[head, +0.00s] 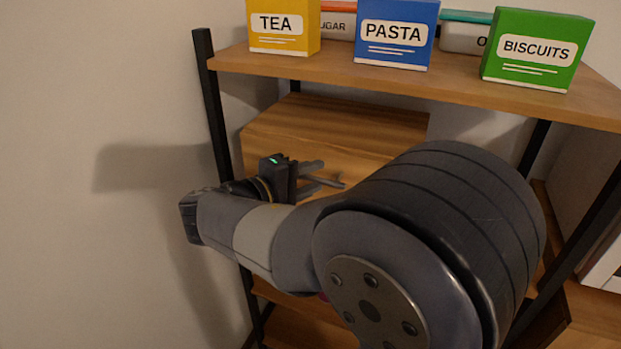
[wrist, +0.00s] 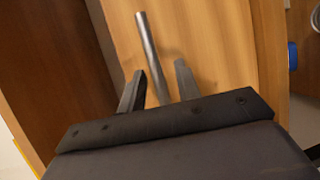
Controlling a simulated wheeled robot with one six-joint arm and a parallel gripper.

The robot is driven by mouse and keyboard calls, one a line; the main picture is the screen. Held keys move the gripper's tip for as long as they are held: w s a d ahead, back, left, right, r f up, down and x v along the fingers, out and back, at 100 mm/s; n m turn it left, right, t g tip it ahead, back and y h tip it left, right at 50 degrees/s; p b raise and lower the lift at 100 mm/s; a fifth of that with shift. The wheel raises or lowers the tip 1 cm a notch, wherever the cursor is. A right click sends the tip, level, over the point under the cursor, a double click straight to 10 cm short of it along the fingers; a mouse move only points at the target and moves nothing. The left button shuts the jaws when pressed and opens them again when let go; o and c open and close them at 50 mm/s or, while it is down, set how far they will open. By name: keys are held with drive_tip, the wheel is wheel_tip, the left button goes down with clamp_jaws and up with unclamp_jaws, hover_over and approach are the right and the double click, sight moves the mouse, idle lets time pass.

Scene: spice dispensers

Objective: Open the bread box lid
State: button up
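The bread box (head: 345,123) is a wooden box on the shelf below the packets; my arm hides much of its front in the head view. In the wrist view, its light wooden front (wrist: 225,45) carries a slim metal bar handle (wrist: 149,45). The lid looks closed as far as I can see. My gripper (wrist: 158,72) is at the front, with its two fingers apart on either side of the handle. Gaps show beside the bar, so I see no grip on it. My gripper (head: 322,173) is also partly visible in the head view.
A tea box (head: 283,28), pasta box (head: 395,35) and biscuits box (head: 536,50) stand on the upper shelf (head: 340,73) above the bread box. A black shelf post (head: 211,105) rises close by on the left. A plain wall is left of it.

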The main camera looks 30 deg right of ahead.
clamp_jaws()
idle(0.3)
idle(0.4)
